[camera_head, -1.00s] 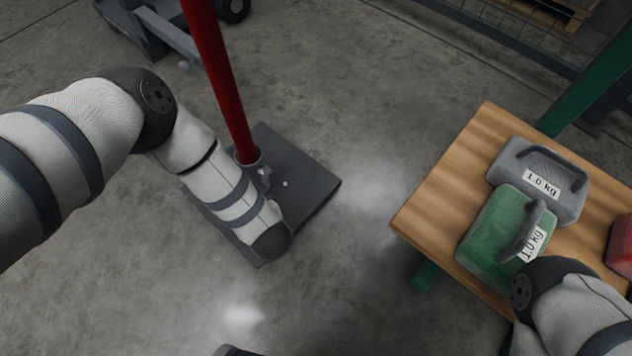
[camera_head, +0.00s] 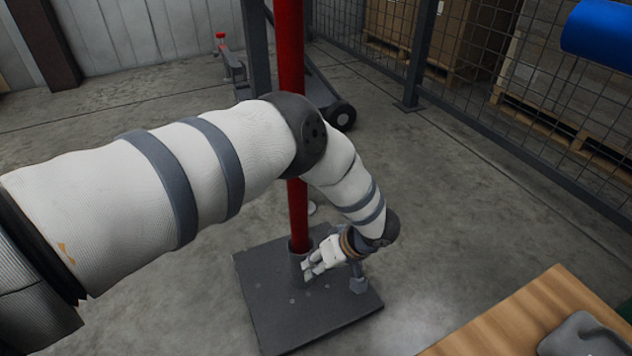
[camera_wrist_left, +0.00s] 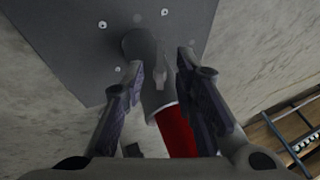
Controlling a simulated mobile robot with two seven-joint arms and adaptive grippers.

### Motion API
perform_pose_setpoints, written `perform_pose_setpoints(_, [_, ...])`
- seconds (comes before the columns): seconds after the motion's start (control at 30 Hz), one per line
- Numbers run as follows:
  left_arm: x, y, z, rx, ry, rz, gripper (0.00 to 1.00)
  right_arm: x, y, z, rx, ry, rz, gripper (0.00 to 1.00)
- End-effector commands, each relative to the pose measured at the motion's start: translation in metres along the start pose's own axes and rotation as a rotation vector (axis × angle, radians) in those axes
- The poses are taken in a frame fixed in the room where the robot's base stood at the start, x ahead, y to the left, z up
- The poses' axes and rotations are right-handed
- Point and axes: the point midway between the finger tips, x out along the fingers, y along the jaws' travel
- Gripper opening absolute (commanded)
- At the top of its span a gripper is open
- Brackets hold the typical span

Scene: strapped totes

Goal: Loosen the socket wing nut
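A red post (camera_head: 297,212) stands upright in a grey socket (camera_head: 297,262) on a dark base plate (camera_head: 270,318). My left gripper (camera_head: 308,268) is low beside the socket, on its right side in the head view. In the left wrist view, its two fingers (camera_wrist_left: 161,62) are apart, with the socket (camera_wrist_left: 140,48) and the lower end of the red post (camera_wrist_left: 176,132) between or behind them. A small grey projection on the socket, likely the wing nut (camera_wrist_left: 157,72), shows between the fingers; contact cannot be told. My right gripper is out of view.
A wooden table (camera_head: 515,318) with a grey weight (camera_head: 585,338) is at the lower right. A wheeled cart (camera_head: 335,112) stands behind the post, and a mesh fence (camera_head: 480,110) runs along the back right. The floor around the plate is clear.

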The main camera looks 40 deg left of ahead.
Motion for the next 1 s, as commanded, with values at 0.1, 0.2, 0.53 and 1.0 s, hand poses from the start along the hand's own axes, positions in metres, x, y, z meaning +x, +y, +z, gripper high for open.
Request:
perform_pose_setpoints(0.1, [0.019,0.001,0.0,0.0,0.001,0.0,0.27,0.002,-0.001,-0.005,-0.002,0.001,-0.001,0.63])
perform_pose_setpoints(0.2, [0.025,0.001,0.0,0.0,0.001,0.002,0.27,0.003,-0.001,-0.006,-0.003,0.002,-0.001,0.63])
perform_pose_setpoints(0.53, [0.027,0.0,0.0,0.001,0.001,0.001,0.11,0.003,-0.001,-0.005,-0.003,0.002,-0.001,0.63])
perform_pose_setpoints(1.0, [0.025,-0.002,-0.001,-0.016,-0.001,0.043,0.0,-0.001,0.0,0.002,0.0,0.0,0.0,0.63])
